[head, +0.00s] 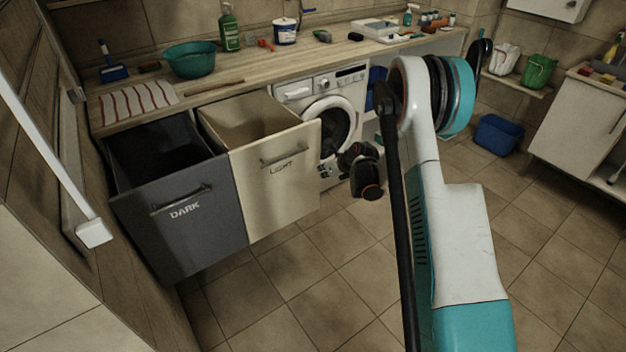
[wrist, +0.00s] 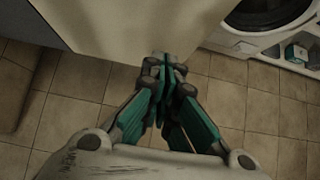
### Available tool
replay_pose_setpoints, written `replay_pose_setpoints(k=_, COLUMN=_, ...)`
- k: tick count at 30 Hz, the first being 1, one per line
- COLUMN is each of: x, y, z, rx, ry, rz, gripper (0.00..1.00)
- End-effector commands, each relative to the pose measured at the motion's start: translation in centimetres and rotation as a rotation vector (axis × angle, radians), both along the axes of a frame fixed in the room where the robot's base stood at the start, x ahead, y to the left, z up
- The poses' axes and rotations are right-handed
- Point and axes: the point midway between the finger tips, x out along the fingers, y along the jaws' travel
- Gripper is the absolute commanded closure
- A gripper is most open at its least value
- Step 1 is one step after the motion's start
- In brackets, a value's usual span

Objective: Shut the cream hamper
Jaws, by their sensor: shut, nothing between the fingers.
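The cream hamper (head: 278,185), marked LIGHT, is pulled out from under the counter. Its open top shows an empty-looking inside, and a bar handle (head: 283,155) sits on its front. In the wrist view its cream panel (wrist: 120,22) fills the upper middle. My gripper (wrist: 163,66) is shut, its fingertips together at the lower edge of that panel. I cannot tell whether they touch it. In the head view my gripper (head: 368,188) is dark and small, to the right of the hamper front, before the washing machine.
The grey DARK hamper (head: 185,225) is also pulled out, at the left. The washing machine (head: 325,115) stands just right of the cream hamper. The counter (head: 250,85) above holds a teal basin (head: 190,60) and a striped cloth (head: 138,101). The tiled floor in front is clear.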

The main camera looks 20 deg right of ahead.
Motion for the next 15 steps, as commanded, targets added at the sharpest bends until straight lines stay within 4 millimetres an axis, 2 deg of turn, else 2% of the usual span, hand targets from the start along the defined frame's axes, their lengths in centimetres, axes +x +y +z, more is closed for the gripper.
replay_pose_setpoints(k=8, x=1.5, y=0.4, z=-2.2, rx=0.017, ry=0.004, rz=-0.015, gripper=1.0)
replay_pose_setpoints(k=15, x=4.6, y=1.4, z=-5.6, rx=0.015, ry=0.003, rz=-0.014, gripper=1.0)
